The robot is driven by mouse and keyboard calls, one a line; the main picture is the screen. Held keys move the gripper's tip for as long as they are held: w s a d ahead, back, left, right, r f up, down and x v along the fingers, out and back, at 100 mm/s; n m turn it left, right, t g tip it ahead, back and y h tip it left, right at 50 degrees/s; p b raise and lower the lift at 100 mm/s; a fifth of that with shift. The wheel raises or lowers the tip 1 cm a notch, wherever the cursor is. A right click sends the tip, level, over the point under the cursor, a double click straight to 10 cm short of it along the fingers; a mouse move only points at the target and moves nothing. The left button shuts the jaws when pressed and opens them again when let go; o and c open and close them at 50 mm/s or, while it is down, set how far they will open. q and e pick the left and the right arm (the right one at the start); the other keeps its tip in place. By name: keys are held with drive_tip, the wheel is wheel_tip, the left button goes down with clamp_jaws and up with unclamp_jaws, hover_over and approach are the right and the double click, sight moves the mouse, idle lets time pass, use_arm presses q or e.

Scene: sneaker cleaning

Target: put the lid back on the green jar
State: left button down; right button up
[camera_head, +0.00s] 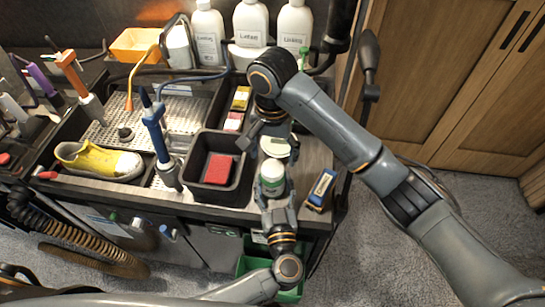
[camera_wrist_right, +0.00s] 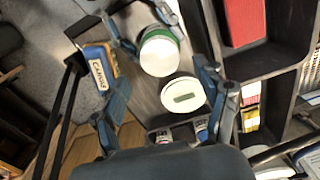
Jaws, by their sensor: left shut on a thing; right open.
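The green jar (camera_head: 272,180) is white with a green band and stands upright near the counter's front edge. My left gripper (camera_head: 274,196) is shut on it from the front. The jar's pale round top (camera_wrist_right: 159,56) faces the camera in the right wrist view, with no lid on it. The white lid (camera_head: 274,147), with a grey-green mark at its centre, is just behind the jar and apart from it. In the right wrist view the lid (camera_wrist_right: 183,95) shows between the fingers of my right gripper (camera_wrist_right: 165,80), which is open above it.
A black bin with a red sponge (camera_head: 219,168) stands left of the jar. A blue and yellow box (camera_head: 321,189) is to its right, near the counter edge. White bottles (camera_head: 250,22) line the back. A yellow sneaker (camera_head: 98,161) lies at the left.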

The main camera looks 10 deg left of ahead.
sight(272, 167)
drive_tip(key=shift+c, duration=0.3)
drive_tip(key=n, duration=0.2)
drive_tip(key=r+n, duration=0.1)
drive_tip(key=n, duration=0.1)
drive_tip(key=shift+w+a+n, duration=0.1)
drive_tip(key=shift+a+n, duration=0.05)
drive_tip(key=shift+n, duration=0.15)
drive_tip(key=n, duration=0.2)
drive_tip(key=r+n, duration=0.1)
drive_tip(key=n, duration=0.1)
drive_tip(key=shift+a+n, duration=0.1)
drive_tip(key=shift+n, duration=0.3)
drive_tip(key=n, duration=0.4)
drive_tip(key=shift+r, duration=0.4)
drive_tip(key=n, duration=0.6)
drive_tip(key=shift+d+r, duration=0.2)
drive_tip(key=shift+r, duration=0.2)
drive_tip(key=shift+f, duration=4.05)
